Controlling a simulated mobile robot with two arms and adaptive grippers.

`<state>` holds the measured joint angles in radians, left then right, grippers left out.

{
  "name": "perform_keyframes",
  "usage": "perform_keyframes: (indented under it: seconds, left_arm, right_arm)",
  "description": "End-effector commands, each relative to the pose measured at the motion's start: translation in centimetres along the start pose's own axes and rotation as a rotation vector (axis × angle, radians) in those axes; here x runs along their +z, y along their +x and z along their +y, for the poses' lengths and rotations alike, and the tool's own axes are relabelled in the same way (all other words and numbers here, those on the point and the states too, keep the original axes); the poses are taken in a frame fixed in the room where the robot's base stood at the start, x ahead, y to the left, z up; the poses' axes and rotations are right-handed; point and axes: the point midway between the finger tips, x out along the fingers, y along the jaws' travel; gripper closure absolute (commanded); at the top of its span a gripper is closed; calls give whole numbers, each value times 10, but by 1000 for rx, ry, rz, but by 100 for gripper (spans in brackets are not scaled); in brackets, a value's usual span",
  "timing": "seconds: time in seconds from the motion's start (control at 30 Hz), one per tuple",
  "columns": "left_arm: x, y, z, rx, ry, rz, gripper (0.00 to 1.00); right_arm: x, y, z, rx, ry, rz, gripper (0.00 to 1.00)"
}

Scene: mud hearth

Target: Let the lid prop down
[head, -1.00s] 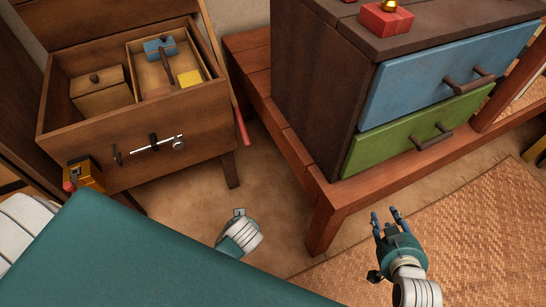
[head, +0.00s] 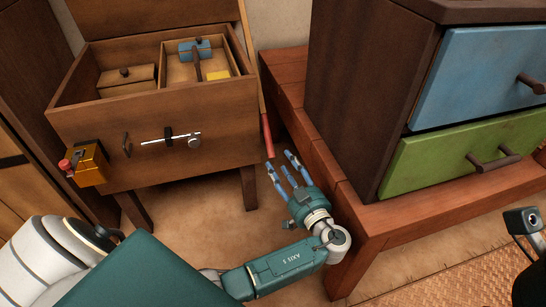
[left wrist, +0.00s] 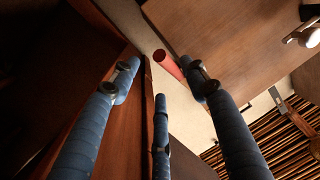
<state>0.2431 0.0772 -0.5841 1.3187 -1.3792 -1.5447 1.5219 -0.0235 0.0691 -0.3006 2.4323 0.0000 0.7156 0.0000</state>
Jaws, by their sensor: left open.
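The wooden chest (head: 150,130) stands at the left in the head view with its lid (head: 150,18) raised at the back. The lid prop is a thin stick with a red end (head: 267,135) at the chest's right side. Its red end also shows in the left wrist view (left wrist: 167,62), beyond the fingers. My left gripper (head: 281,165) is open and empty, just below and right of the red end, apart from it. Its fingers point up toward the prop. I do not see my right gripper's fingers.
The chest holds a small wooden box (head: 127,80), a blue-headed mallet (head: 196,52) and a yellow block (head: 218,76). A sliding bolt (head: 172,139) and a brass box (head: 90,164) are on its front. A low red-brown bench (head: 345,205) bearing a drawer cabinet (head: 365,90) stands close right.

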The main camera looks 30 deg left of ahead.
Motion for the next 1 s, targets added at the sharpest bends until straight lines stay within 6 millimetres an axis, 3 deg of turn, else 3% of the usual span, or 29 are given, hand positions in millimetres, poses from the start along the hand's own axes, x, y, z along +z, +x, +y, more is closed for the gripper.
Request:
perform_keyframes:
  seconds: [0.4, 0.8, 1.0]
  left_arm:
    - [2, 61, -1, -1, 2, 0, 55]
    - [0, 71, -1, 0, 2, -3, 55]
    - [1, 71, -1, 0, 2, -4, 92]
  right_arm:
    - [-5, 7, -3, -20, -7, 49, 64]
    - [-6, 10, -4, -25, -8, 57, 64]
    - [-6, 10, -4, -25, -8, 57, 64]
